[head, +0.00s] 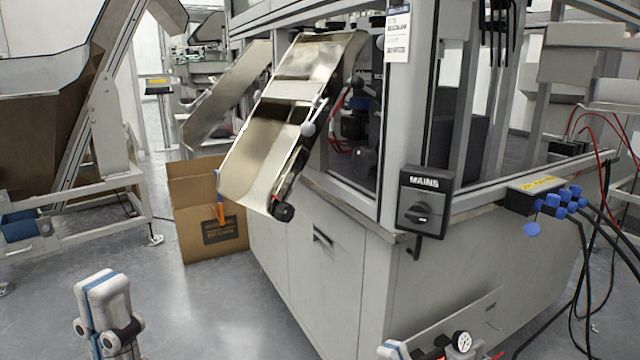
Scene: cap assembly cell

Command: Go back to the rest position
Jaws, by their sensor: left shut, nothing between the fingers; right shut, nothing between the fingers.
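My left gripper (103,282) shows at the bottom left, upright, its pale fingers closed together with nothing between them. It is above the grey floor, apart from the machine. A small pale tip of my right gripper (391,349) shows at the bottom edge, right of the middle; it is shut and most of it is hidden below the frame. No object is held by either gripper.
A machine cabinet (335,270) fills the middle and right, with a metal chute (262,150) jutting out and a mains switch (422,203). A cardboard box (190,215) stands beside it. Cables hang at right. Floor at left is free.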

